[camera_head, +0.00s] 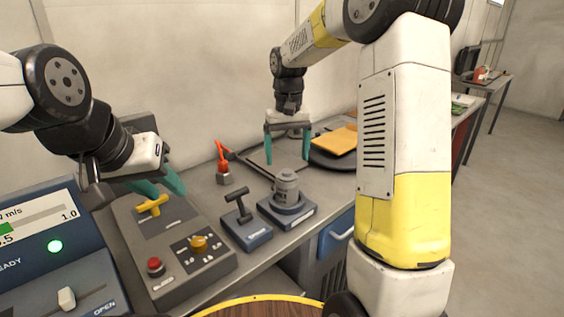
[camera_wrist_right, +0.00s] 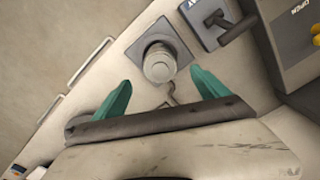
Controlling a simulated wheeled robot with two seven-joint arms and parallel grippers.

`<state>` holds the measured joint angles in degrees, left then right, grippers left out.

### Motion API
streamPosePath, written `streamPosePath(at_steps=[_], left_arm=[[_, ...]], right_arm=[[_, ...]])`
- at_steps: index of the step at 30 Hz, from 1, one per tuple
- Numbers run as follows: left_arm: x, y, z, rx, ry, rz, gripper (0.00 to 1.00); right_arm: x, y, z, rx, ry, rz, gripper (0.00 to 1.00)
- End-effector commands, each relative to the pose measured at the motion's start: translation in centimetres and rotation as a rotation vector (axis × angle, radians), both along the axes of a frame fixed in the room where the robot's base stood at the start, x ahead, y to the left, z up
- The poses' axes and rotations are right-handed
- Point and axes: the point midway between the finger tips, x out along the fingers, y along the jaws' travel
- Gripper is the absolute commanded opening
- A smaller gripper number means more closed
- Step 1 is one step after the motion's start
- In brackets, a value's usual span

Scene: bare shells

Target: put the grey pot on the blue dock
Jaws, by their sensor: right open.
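The grey pot (camera_head: 286,188) stands upright on the blue dock (camera_head: 305,213), a low square block near the bench's front edge. My right gripper (camera_head: 287,148) is open and empty, above and behind the pot, apart from it. In the right wrist view the pot (camera_wrist_right: 159,64) shows beyond and between the open fingertips (camera_wrist_right: 160,79), with the dock (camera_wrist_right: 183,48) around its base. My left gripper (camera_head: 166,190) is at the left, its teal fingers apart, near a yellow T-handle (camera_head: 152,205) on a grey panel. Whether it touches the handle, I cannot tell.
A blue block with a dark T-lever (camera_head: 245,235) stands just left of the dock. The grey control panel (camera_head: 190,277) has a red button and yellow knob. A red-handled piece (camera_head: 222,165) stands behind. A yellow folded item (camera_head: 337,140) lies on a dark round plate at the right.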

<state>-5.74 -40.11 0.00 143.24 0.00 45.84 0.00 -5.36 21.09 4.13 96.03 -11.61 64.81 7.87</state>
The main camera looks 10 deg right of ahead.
Motion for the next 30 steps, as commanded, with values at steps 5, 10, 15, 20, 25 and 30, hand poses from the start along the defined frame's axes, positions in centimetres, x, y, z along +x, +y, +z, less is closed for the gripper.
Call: streamPosePath(at_steps=[5, 10, 15, 20, 25, 30], left_arm=[[0.0, 0.0, 0.0, 0.0, 0.0, 0.0, 0.36], [0.0, 0.0, 0.0, 0.0, 0.0, 0.0, 0.36], [0.0, 0.0, 0.0, 0.0, 0.0, 0.0, 0.36], [0.0, 0.0, 0.0, 0.0, 0.0, 0.0, 0.36], [0.0, 0.0, 0.0, 0.0, 0.0, 0.0, 0.36], [0.0, 0.0, 0.0, 0.0, 0.0, 0.0, 0.36]], right_arm=[[-2.1, -0.5, 2.7, 0.017, -0.049, -0.003, 0.84], [-7.5, -1.5, 6.7, 0.061, -0.162, -0.013, 0.84], [-13.7, -2.2, 9.1, 0.11, -0.287, -0.026, 0.84], [-19.3, -2.6, 9.6, 0.156, -0.402, -0.039, 0.84], [-23.3, -2.6, 9.0, 0.195, -0.492, -0.051, 0.84], [-24.9, -2.5, 8.5, 0.212, -0.532, -0.055, 0.84]])
